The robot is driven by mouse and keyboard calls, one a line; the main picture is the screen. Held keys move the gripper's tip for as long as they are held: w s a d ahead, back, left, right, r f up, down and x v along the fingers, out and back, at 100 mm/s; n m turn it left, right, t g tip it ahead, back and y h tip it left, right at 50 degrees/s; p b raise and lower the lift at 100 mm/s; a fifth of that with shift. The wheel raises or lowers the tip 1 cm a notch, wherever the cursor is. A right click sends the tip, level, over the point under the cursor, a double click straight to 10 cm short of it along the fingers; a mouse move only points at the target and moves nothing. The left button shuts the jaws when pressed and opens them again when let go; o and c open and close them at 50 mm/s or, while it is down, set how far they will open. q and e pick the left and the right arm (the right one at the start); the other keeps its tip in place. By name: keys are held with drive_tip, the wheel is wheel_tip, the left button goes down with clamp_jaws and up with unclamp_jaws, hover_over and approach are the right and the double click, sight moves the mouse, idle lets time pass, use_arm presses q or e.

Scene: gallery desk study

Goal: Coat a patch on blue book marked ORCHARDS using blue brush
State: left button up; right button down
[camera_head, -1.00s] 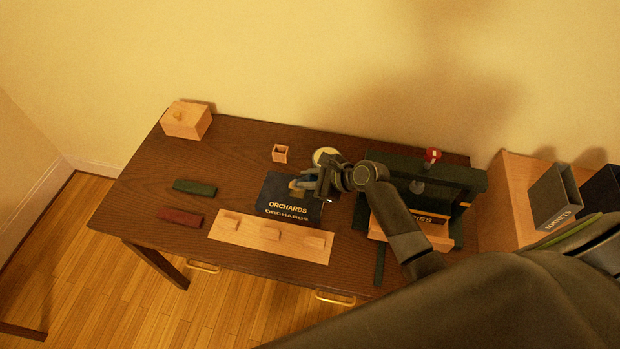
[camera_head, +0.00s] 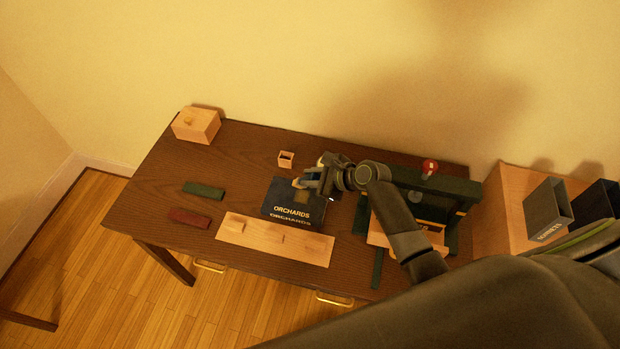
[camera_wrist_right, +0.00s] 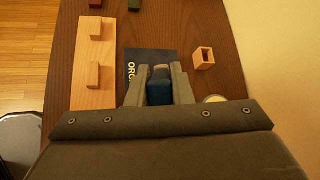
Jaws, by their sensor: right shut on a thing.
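The blue book marked ORCHARDS (camera_head: 285,203) lies flat on the dark desk, its lettering toward the near edge. A small olive-tan patch shows on its cover below the gripper. My right gripper (camera_head: 304,182) is over the book's far right part, partly covering it. In the right wrist view the gripper (camera_wrist_right: 159,76) is shut on the blue brush (camera_wrist_right: 159,93), which sits between the fingers. The brush's tip is hard to make out, so I cannot tell whether it touches the cover. My left gripper is not in view.
A pale wooden board (camera_head: 270,240) lies in front of the book. A small open wooden box (camera_head: 286,159) stands behind it. A pale round dish (camera_wrist_right: 214,99) is partly hidden by my gripper. A dark green press (camera_head: 455,187) stands right. Green (camera_head: 204,191) and red (camera_head: 189,218) blocks lie left.

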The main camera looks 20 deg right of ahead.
idle(0.3)
drive_tip(key=w+r, duration=0.4)
drive_tip(key=w, duration=0.1)
wheel_tip(320, 180, down, 5)
drive_tip(key=b, duration=0.5)
drive_tip(key=shift+s, duration=0.15)
